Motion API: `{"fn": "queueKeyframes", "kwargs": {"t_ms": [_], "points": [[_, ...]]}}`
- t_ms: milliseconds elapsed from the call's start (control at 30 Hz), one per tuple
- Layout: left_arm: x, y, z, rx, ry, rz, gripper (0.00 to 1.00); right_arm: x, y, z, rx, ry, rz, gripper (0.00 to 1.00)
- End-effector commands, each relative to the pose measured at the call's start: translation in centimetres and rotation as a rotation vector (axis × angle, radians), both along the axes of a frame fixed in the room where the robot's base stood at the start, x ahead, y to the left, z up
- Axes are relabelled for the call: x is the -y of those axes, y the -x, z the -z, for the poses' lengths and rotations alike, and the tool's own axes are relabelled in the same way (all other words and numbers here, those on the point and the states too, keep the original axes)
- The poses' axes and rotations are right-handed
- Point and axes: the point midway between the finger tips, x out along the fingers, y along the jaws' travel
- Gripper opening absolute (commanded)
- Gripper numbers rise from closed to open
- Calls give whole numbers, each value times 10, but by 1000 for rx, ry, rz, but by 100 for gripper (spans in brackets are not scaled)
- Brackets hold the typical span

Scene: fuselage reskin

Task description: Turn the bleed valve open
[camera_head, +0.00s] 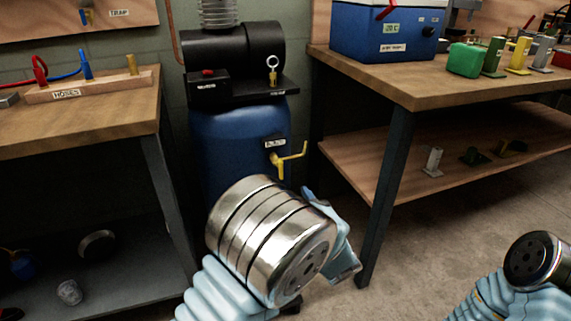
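The yellow bleed valve (278,160) sticks out of the front of the blue tank (235,135), with its bent yellow handle reaching to the right and up. A small white label sits just above it. My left arm comes up from the bottom, and its silver wrist covers the tank's lower part. The light-blue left gripper (338,243) shows partly behind the wrist, below and right of the valve and apart from it in the picture. Its fingertips are not clear. My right arm's silver wrist is at the bottom right edge; its gripper is out of view.
A black compressor (235,55) with a ring-topped brass fitting (272,72) sits on the tank. A left bench (90,118) holds a hose rack.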

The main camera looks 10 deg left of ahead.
Motion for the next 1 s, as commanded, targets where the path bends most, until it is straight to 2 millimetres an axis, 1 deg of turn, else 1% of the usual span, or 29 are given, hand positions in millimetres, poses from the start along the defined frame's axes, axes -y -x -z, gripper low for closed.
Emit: {"fn": "queueKeyframes", "kwargs": {"t_ms": [67,167,400,600,700,800,1000], "points": [[-3,-4,-3,8,-1,-9,36,0,0,0,0,0,-1,0],[-12,-16,-2,5,-1,-9,36,0,0,0,0,0,-1,0],[-43,-62,-2,5,-1,-7,36,-1,0,-3,0,-1,-2,0],[-65,-94,-1,4,-1,-5,36,-2,0,-5,0,-2,-2,0],[-71,-104,-1,4,0,-4,36,-2,0,-5,0,-2,-4,0],[-74,-110,-1,3,-1,-3,36,-2,0,-5,0,-3,-4,0],[-76,-112,-1,2,0,-2,36,-2,0,-5,0,-3,-4,0]]}}
